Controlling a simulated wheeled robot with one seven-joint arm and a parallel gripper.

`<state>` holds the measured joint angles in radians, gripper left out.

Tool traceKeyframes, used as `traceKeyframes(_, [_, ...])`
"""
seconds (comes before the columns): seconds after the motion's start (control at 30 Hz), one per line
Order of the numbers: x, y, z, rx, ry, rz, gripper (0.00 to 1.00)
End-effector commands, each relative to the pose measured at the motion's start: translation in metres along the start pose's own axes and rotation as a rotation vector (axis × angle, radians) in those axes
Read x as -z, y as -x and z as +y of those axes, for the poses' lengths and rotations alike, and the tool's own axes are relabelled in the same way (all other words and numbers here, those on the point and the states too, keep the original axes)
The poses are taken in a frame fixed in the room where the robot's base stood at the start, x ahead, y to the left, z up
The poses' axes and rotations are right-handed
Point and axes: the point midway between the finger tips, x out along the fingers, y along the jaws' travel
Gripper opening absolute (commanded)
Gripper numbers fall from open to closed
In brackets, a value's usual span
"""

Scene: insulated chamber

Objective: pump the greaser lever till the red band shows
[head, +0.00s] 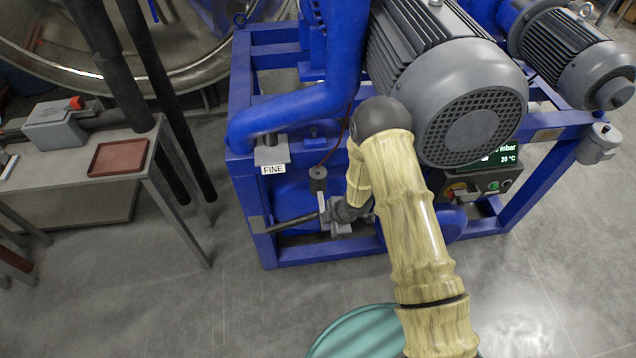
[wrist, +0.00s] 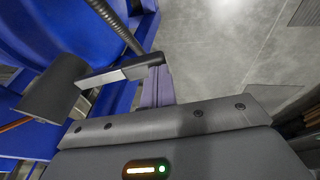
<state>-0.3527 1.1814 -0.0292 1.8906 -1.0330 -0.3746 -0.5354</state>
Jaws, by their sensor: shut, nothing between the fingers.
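The greaser has a dark cylinder (head: 318,180) on a thin stem, low on the front of the blue pump frame. A dark lever rod (head: 292,222) runs left from beside my gripper (head: 340,212). In the wrist view, a dark cylinder (wrist: 52,88) stands at left, with a metal-faced bar (wrist: 118,74) running from it to my fingertips. A ribbed rod (wrist: 118,24) rises from near that bar. My gripper (wrist: 157,70) is shut and empty, its tips close to the bar's end; contact is unclear. No red band is visible.
The blue frame (head: 243,150) carries pipes and a grey motor (head: 470,110). A FINE sign (head: 273,169) hangs above left of the greaser. A green display (head: 500,155) is at right. A bench with a red tray (head: 118,157) stands left. A teal round top (head: 355,332) is in front.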

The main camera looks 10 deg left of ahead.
Motion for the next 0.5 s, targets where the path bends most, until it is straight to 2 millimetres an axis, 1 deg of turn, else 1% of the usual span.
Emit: traceKeyframes(0.5, [-0.007, -0.019, -0.001, 0.001, -0.002, -0.002, 0.00])
